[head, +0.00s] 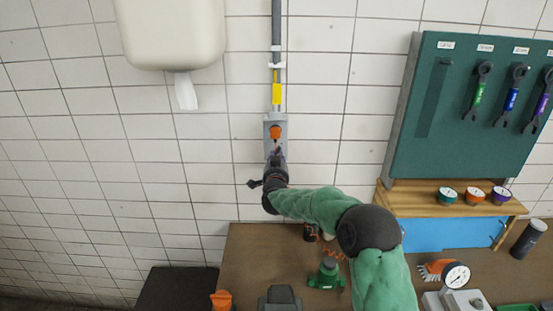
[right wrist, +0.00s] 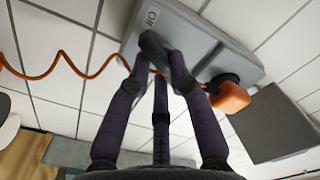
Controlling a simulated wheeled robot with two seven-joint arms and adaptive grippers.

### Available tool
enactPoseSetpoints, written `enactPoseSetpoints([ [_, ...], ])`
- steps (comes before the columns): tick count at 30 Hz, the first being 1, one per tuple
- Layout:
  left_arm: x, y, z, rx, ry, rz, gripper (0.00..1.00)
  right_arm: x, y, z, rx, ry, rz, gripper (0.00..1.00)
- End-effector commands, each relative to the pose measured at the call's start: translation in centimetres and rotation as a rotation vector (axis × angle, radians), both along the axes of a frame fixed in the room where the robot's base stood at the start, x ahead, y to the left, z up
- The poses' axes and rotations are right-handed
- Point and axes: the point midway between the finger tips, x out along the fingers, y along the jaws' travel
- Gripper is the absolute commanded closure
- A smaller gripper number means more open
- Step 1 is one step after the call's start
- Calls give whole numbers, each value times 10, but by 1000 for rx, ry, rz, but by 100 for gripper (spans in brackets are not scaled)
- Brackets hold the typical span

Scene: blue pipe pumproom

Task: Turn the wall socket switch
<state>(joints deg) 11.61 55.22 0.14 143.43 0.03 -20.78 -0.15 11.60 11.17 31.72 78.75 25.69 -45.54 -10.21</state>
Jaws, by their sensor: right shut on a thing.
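The wall socket (head: 275,120) is a grey box on the white tiled wall, below a grey conduit. An orange plug (head: 275,132) is in it. My right gripper (head: 276,158) reaches up to the box's lower part and hides the switch there in the head view. In the right wrist view the grey box (right wrist: 215,45) carries a black switch knob (right wrist: 150,45) under a small printed label. My dark fingers (right wrist: 162,65) are shut on this knob. The orange plug (right wrist: 230,95) is beside them. My left gripper is not in view.
A brown workbench (head: 250,255) stands below, with a green valve-like part (head: 327,275) and a pressure gauge (head: 456,275). A green tool board (head: 460,120) is at right, a towel dispenser (head: 172,32) at upper left. A coiled orange cable (right wrist: 70,62) hangs near the box.

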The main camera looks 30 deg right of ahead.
Motion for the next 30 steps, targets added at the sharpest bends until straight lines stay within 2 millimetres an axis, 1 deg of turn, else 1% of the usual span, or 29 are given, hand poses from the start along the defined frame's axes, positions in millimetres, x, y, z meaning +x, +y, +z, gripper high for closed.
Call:
enactPoseSetpoints([
  [1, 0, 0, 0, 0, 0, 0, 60, 0, 1, -3, 1, 5, 2, 100],
  [2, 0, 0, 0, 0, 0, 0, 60, 0, 1, -3, 1, 5, 2, 76],
  [3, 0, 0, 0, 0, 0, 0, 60, 0, 1, -3, 1, 5, 2, 65],
  [4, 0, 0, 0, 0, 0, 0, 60, 0, 1, -3, 2, 5, 2, 56],
  [5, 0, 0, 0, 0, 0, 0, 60, 0, 1, -2, 1, 4, 1, 55],
  [14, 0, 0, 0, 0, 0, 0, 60, 0, 0, -1, 1, 1, 1, 55],
  [17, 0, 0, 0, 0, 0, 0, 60, -3, 2, -1, 1, 1, 1, 55],
  [20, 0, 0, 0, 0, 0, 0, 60, -11, 7, 0, 1, 1, 1, 55],
  [23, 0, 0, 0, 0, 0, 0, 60, -23, 14, 0, 1, 1, 1, 55],
  [30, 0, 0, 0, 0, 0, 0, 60, -60, 38, 0, 1, 1, 2, 55],
])
